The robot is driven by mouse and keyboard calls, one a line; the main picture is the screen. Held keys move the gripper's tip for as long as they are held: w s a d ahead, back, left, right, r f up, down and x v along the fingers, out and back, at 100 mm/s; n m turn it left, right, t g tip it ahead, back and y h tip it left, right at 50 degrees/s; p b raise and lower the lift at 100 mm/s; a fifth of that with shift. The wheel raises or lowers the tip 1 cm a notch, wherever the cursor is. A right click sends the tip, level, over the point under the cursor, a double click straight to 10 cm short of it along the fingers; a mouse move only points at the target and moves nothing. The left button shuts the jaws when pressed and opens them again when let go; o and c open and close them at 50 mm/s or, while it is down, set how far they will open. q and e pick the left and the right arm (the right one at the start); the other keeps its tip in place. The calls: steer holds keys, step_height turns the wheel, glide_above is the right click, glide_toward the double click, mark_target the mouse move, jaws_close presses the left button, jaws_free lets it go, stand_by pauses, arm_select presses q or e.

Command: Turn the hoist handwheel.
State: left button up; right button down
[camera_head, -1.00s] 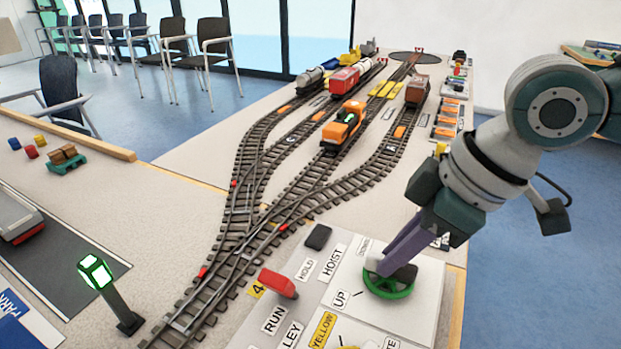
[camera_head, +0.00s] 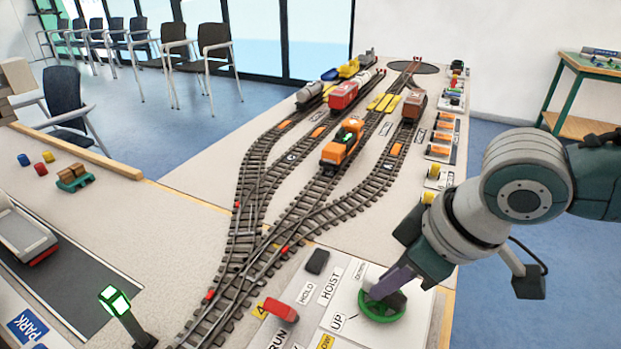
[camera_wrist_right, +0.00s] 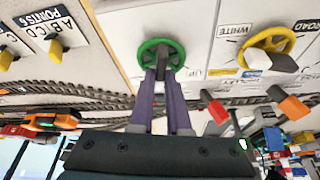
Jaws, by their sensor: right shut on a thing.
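The hoist handwheel (camera_head: 384,318) is a green wheel lying on the white control panel, beside the labels HOIST and UP. It also shows in the right wrist view (camera_wrist_right: 149,46), with spokes and a dark grey middle part. My right gripper (camera_head: 388,291) reaches down to it from the upper right. Its purple fingers (camera_wrist_right: 163,76) are shut on the dark part of the wheel, and the fingers cover some of it. My left gripper is not in view.
A red lever (camera_head: 284,311) and a dark block (camera_head: 317,261) stand left of the wheel. A yellow handwheel (camera_wrist_right: 268,42) and an orange lever (camera_wrist_right: 290,102) show in the wrist view. Model tracks with an orange locomotive (camera_head: 342,147) run behind. A lit green signal (camera_head: 114,300) stands at left.

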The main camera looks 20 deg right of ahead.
steer(key=m+p, duration=0.1)
steer(key=p, duration=0.1)
steer(key=m+h+p, duration=0.1)
steer(key=m+p, duration=0.1)
steer(key=shift+a+r+m, duration=0.15)
steer(key=shift+r+m, duration=0.15)
steer(key=shift+f+m+h+p, duration=0.25)
steer(key=shift+m+h+p, duration=0.45)
steer(key=shift+m+p, duration=0.75)
steer(key=shift+t, duration=0.3)
steer(key=c, duration=0.9)
jaws_free()
steer(key=shift+p+v, duration=2.05)
steer(key=shift+v, duration=2.9)
